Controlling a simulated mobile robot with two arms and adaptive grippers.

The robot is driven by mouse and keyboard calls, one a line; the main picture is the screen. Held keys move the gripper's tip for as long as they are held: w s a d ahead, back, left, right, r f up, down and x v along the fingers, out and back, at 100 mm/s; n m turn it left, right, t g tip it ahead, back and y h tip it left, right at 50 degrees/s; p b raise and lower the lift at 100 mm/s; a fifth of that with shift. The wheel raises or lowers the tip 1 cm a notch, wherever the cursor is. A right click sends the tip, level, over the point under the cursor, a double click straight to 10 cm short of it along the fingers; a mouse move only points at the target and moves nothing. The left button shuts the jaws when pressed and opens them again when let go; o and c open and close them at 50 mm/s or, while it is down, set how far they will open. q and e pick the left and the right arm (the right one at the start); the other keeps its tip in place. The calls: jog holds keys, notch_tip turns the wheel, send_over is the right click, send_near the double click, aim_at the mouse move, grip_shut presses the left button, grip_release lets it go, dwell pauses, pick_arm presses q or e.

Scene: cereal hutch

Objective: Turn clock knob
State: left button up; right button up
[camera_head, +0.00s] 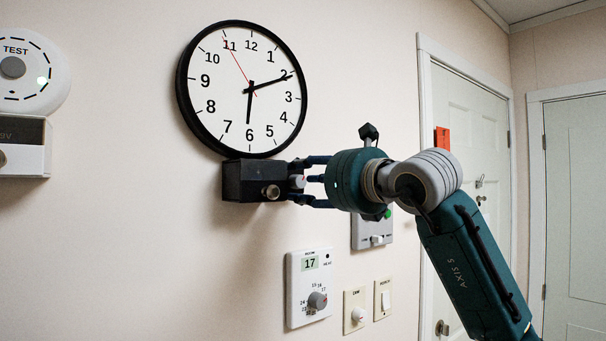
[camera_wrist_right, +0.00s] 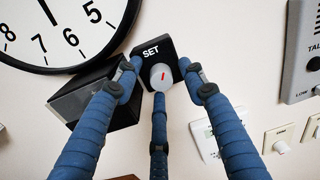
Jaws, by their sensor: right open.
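The round wall clock (camera_head: 245,90) has a white face and black rim; its black hands point near 2 and 6. A black box (camera_head: 240,180) hangs directly under it. A pale SET knob with a red mark (camera_wrist_right: 161,76) sits on the box's right side; it also shows in the head view (camera_head: 297,182). My right gripper (camera_head: 306,186) is open, its three blue fingers reaching left around the knob. In the wrist view the fingertips surround the knob; I cannot tell whether they touch it. My left gripper is out of view.
A thermostat (camera_head: 296,262), a dimmer plate (camera_head: 354,300), a switch plate (camera_head: 383,288) and an intercom panel (camera_head: 360,232) are on the wall below and right. A smoke alarm (camera_head: 40,85) is at left.

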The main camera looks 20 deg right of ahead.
grip_shut()
jog(key=shift+b, duration=0.3)
jog(key=shift+r, duration=0.15)
grip_release()
jog(key=v, duration=1.2)
